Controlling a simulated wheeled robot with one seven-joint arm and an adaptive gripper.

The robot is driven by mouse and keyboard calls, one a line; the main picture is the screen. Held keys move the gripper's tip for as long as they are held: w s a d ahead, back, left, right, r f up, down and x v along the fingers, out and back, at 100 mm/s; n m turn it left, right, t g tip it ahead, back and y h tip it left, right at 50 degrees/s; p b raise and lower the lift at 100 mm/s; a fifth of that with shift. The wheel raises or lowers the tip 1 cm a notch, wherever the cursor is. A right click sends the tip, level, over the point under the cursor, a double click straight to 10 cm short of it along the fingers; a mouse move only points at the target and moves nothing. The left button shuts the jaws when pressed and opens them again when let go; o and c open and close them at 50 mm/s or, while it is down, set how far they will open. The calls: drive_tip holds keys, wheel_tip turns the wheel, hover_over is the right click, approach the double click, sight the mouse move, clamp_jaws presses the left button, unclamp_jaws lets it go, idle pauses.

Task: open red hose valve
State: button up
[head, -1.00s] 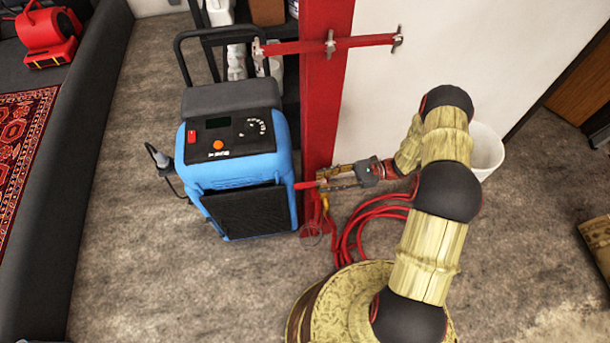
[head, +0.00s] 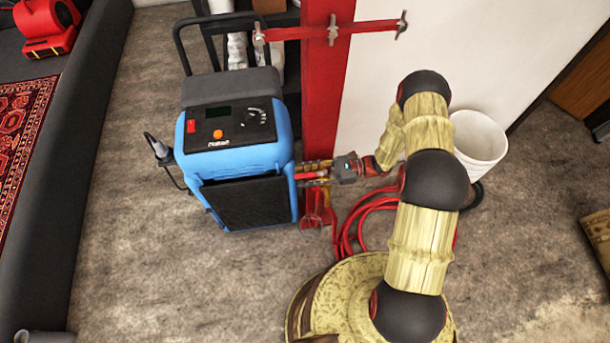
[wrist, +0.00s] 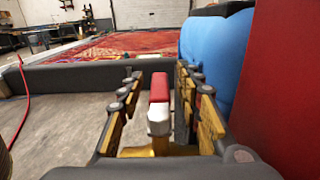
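The red hose valve shows in the wrist view as a red-tipped lever (wrist: 160,87) with a silver neck above a brass body (wrist: 160,146). In the head view the red lever (head: 311,175) is low beside the red post, partly hidden by my fingers. My gripper (head: 312,172) reaches in from the right, low by the post. In the wrist view my gripper (wrist: 159,80) is open, with one finger on each side of the lever. A gap shows on the left; the right finger is closer, and I cannot tell if it touches.
The red post (head: 326,110) stands close by my gripper. A blue machine (head: 240,165) stands just left of it. Red hose coils (head: 350,232) lie on the floor below my arm. A white bucket (head: 480,140) is at the right. Carpet in front is clear.

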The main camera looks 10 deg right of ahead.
drive_tip(key=shift+c, duration=0.5)
drive_tip(key=c, duration=0.8)
clamp_jaws()
